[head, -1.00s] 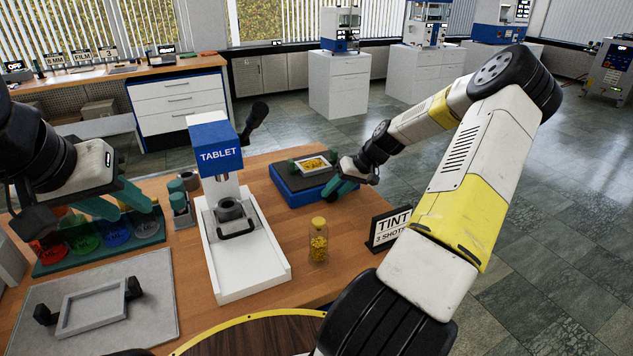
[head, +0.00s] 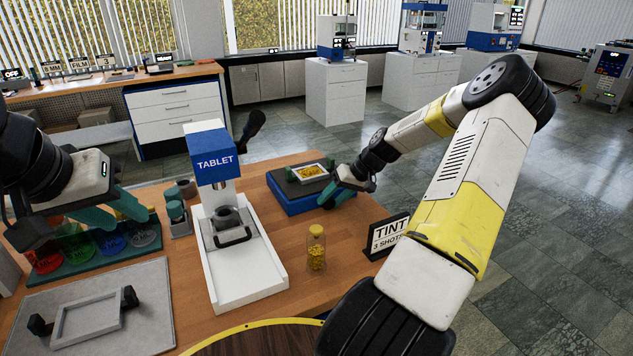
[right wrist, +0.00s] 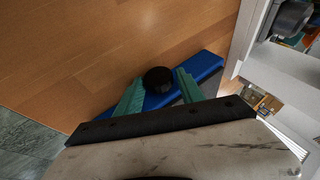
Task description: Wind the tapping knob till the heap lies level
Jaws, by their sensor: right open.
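The tapping knob (right wrist: 158,79) is round and black, on the side of a blue base, and shows in the right wrist view. My right gripper (right wrist: 158,80) is open, with one green finger on each side of the knob; a small gap shows beside it. In the head view the right gripper (head: 335,195) is at the right side of the blue tapping base (head: 299,204), hiding the knob. A light frame with the yellow heap (head: 310,171) lies on the base's dark top. How level the heap is cannot be told. My left gripper (head: 88,218) is open and empty above the left side.
A white and blue TABLET press (head: 240,280) stands mid-table. A yellow-capped bottle (head: 316,255) and a TINT sign (head: 388,236) stand right of it. Coloured beakers stand in a green rack (head: 80,262) at left. A grey mat (head: 150,320) carries an empty frame (head: 88,318).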

